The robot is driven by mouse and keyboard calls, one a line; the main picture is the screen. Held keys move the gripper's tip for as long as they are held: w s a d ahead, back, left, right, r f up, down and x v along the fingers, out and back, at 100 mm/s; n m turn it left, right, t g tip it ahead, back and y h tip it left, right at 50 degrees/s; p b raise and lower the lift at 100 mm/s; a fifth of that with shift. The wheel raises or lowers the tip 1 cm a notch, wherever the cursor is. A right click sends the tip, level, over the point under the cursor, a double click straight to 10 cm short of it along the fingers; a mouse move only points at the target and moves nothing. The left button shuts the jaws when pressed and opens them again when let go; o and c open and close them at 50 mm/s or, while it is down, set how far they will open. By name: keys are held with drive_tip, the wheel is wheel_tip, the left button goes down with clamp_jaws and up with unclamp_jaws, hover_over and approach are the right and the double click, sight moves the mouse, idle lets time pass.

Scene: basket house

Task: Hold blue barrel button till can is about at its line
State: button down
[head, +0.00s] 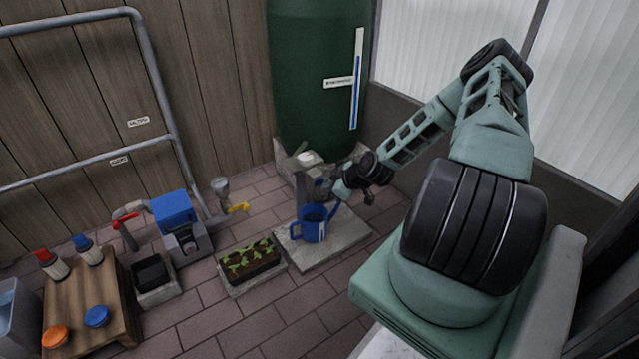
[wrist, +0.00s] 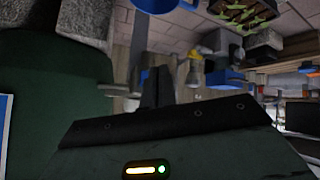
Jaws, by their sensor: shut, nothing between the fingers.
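The blue can (head: 313,225) stands upright on a grey slab at the foot of the green barrel (head: 318,75). Part of the can shows at the top edge of the wrist view (wrist: 165,5). I cannot make out its line or the water level inside. The barrel carries a white gauge strip with a blue column (head: 356,85) and a small label. My gripper (wrist: 156,78) is shut and empty. In the head view it is beside the barrel's stand, just above and right of the can. The blue button is not visible; the gripper and arm may hide it.
A planter of seedlings (head: 250,262) sits left of the can. Further left are a blue-topped grey box (head: 181,225), a yellow-handled tap (head: 238,208) and a wooden table (head: 85,305) with bottles. A grey pipe frame (head: 150,70) stands against the wooden wall.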

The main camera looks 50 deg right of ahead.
drive_tip(key=shift+s+a+p, duration=0.2)
drive_tip(key=shift+s, duration=0.6)
drive_tip(key=shift+s+a+p, duration=0.15)
drive_tip(key=shift+s, duration=0.6)
drive_tip(key=shift+s+a+p, duration=0.2)
drive_tip(key=shift+s, duration=0.6)
